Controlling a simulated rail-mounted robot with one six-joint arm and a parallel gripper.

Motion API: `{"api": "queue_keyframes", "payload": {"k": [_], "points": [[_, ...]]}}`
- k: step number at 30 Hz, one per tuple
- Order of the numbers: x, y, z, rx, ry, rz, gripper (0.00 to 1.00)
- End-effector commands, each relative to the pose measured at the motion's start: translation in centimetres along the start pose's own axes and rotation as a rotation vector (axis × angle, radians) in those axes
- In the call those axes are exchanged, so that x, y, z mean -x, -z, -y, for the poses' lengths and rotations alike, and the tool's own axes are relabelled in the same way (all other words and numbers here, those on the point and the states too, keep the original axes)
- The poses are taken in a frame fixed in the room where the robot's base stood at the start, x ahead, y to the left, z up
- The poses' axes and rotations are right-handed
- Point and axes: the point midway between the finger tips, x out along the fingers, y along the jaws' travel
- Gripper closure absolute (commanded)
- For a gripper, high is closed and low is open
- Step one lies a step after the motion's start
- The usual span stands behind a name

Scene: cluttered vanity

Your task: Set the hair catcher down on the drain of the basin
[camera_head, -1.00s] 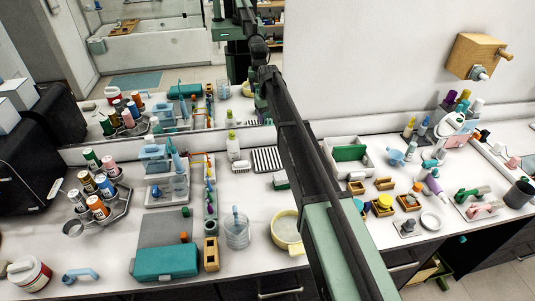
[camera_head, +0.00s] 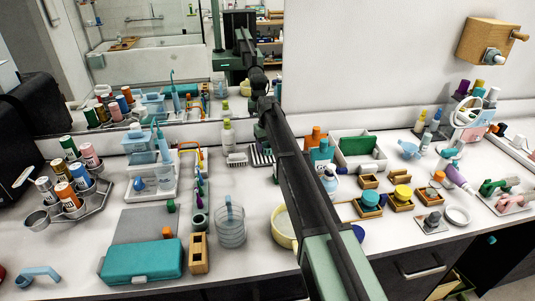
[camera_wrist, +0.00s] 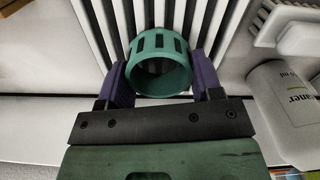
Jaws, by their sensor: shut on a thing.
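My gripper (camera_wrist: 152,82) shows in the wrist view with a purple finger on each side of a green slotted ring (camera_wrist: 160,72), which looks like the hair catcher. The gripper is shut on it, and the ring's round opening faces the camera. White slats of a rack (camera_wrist: 90,22) lie behind the ring; I cannot tell whether they touch. In the head view my arm hides the gripper and ring. A pale yellow bowl-like basin (camera_head: 281,232) stands on the counter, partly covered by my arm. No drain can be made out.
A white bottle (camera_wrist: 288,105) stands close right of the gripper. The slatted rack (camera_head: 260,154) lies by the mirror. A clear cup (camera_head: 230,230) and teal box (camera_head: 142,262) are left of the basin; wooden trays (camera_head: 369,204) are right.

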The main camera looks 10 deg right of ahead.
Motion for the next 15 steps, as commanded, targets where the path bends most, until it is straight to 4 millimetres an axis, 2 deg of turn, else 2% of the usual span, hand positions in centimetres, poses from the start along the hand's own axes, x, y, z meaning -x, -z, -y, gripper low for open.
{"api": "queue_keyframes", "payload": {"k": [10, 11, 15], "points": [[-0.42, 0.0, 0.0, 0.0, 0.0, 0.0, 0.66], [-0.39, 0.0, 0.0, 0.0, 0.0, 0.0, 0.39], [-0.26, 0.0, 0.0, 0.0, 0.0, 0.0, 0.17]]}}
